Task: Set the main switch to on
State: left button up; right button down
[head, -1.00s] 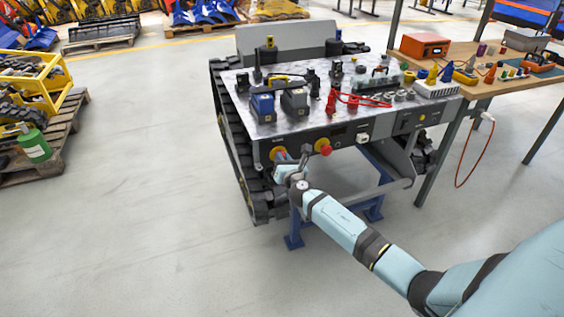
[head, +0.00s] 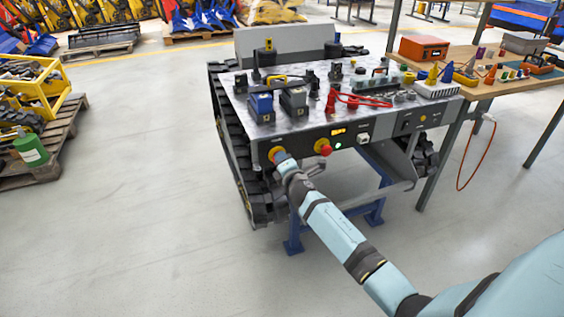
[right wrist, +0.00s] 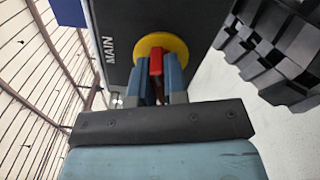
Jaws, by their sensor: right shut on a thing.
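The main switch is a red handle (right wrist: 156,63) on a round yellow disc (right wrist: 173,42), beside the word MAIN on a dark panel. In the head view its yellow disc (head: 274,153) shows at the left of the carrier's front panel. My right gripper (right wrist: 157,75) is shut on the red handle, one blue finger on each side. The handle lies crosswise to the upright of the MAIN lettering. In the head view the right gripper (head: 283,162) covers most of the switch. A small display (head: 338,132) glows orange and a lamp (head: 338,145) glows green. My left gripper is out of view.
A red knob on yellow (head: 324,147) sits right of the switch. The tracked carrier (head: 240,150) stands on blue supports (head: 293,232). Its top holds blocks and red cables. A workbench (head: 480,90) adjoins at right.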

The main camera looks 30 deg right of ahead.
jog(key=shift+f+m, duration=0.1)
jog(key=shift+m, duration=1.3)
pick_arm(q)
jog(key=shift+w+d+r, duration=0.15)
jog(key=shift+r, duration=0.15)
pick_arm(e)
jog(key=shift+m, duration=0.5)
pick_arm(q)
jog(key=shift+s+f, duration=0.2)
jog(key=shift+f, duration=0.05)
pick_arm(e)
jog(key=c, duration=1.2)
grip_release()
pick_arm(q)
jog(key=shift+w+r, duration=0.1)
pick_arm(e)
jog(key=shift+o, duration=0.2)
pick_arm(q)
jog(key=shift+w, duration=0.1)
